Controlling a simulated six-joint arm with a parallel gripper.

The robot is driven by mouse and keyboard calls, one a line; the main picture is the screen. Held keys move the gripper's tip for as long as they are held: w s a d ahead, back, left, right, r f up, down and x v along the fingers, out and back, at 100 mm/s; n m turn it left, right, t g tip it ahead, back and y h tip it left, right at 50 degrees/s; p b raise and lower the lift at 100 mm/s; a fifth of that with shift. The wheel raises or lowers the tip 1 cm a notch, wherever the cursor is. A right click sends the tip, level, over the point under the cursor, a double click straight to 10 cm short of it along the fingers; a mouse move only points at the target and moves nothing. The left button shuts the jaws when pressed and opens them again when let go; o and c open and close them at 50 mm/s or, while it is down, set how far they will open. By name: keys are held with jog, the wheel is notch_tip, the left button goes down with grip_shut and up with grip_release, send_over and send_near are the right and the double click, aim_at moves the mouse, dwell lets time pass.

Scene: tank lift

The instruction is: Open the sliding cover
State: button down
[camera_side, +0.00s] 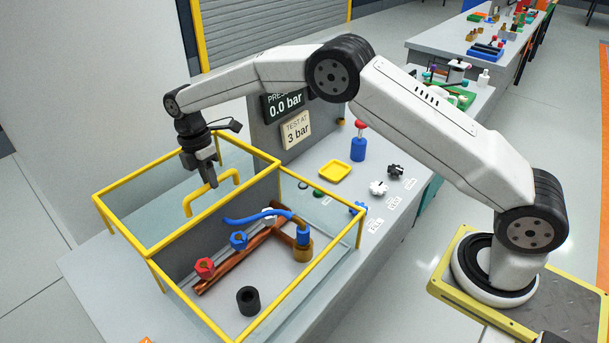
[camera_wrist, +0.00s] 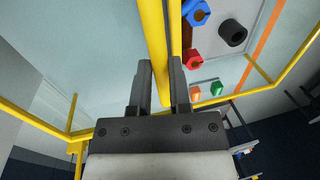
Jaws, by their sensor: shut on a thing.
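The sliding cover (camera_side: 120,220) is a clear panel in a yellow frame, with a raised yellow handle (camera_side: 236,177) on top. It lies toward the left and back, and the front right part of the yellow-edged tank (camera_side: 190,303) beside it looks uncovered. My gripper (camera_side: 208,182) points down and is shut on the handle. In the wrist view the yellow handle bar (camera_wrist: 155,50) runs between the two dark fingers of my gripper (camera_wrist: 160,85). The fingers hide part of the handle.
Inside the tank are a copper pipe (camera_side: 225,270), red (camera_side: 205,267) and blue (camera_side: 239,240) fittings and a black cylinder (camera_side: 249,300). A grey panel with a pressure display (camera_side: 284,104) stands behind. A yellow tray (camera_side: 335,171) and a red-topped blue item (camera_side: 358,148) are right.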

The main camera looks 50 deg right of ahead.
jog(key=shift+w, duration=0.5)
jog(key=c, duration=0.6)
grip_release()
jog(key=shift+r, duration=0.1)
jog(key=shift+w+r, duration=0.25)
jog(key=shift+r, duration=1)
jog(key=shift+w+r, duration=0.25)
jog(key=shift+r, duration=1)
jog(key=shift+w+r, duration=0.25)
jog(key=shift+r, duration=1)
